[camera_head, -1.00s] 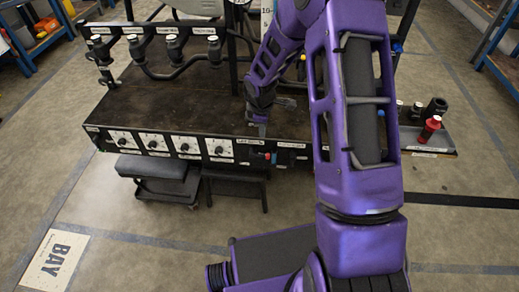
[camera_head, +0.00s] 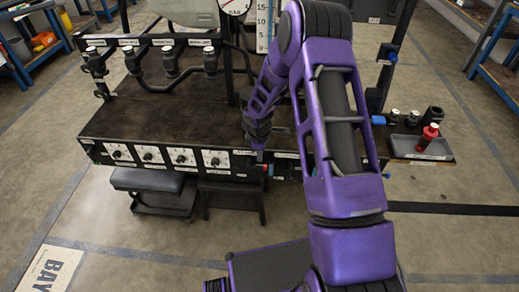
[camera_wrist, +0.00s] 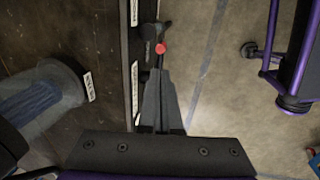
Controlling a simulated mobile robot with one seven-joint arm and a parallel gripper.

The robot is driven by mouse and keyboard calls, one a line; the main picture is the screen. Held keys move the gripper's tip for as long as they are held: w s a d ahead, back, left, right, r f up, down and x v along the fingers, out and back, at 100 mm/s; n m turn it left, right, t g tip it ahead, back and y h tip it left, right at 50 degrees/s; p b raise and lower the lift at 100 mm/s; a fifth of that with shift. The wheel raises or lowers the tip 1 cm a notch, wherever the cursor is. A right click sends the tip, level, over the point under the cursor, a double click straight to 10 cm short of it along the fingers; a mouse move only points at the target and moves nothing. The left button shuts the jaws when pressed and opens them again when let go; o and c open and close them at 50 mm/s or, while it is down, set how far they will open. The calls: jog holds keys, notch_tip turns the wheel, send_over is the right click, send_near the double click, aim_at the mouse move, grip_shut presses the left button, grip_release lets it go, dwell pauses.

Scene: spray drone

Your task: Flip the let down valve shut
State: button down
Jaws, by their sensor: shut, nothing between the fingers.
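The front panel of the workbench (camera_head: 130,155) carries a row of dials and small labelled fittings. A small red-ended fitting (camera_head: 271,169) sits on the panel just below and right of my gripper (camera_head: 259,156). In the wrist view, my gripper (camera_wrist: 161,75) is shut and empty, its fingertips close to a red knob end (camera_wrist: 160,48) on a dark lever-like fitting (camera_wrist: 150,32). I cannot tell whether they touch. The label wording is too small to confirm which fitting is the let down valve. My arm hides the panel's right part.
Pipes with several black valves (camera_head: 170,62) stand on the bench's left. A translucent cylinder (camera_wrist: 40,95) shows in the wrist view.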

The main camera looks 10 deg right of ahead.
jog(key=f, duration=0.2)
jog(key=w+f, duration=0.1)
jog(key=f, duration=0.2)
jog(key=shift+d+f+b, duration=0.15)
jog(key=shift+b, duration=0.25)
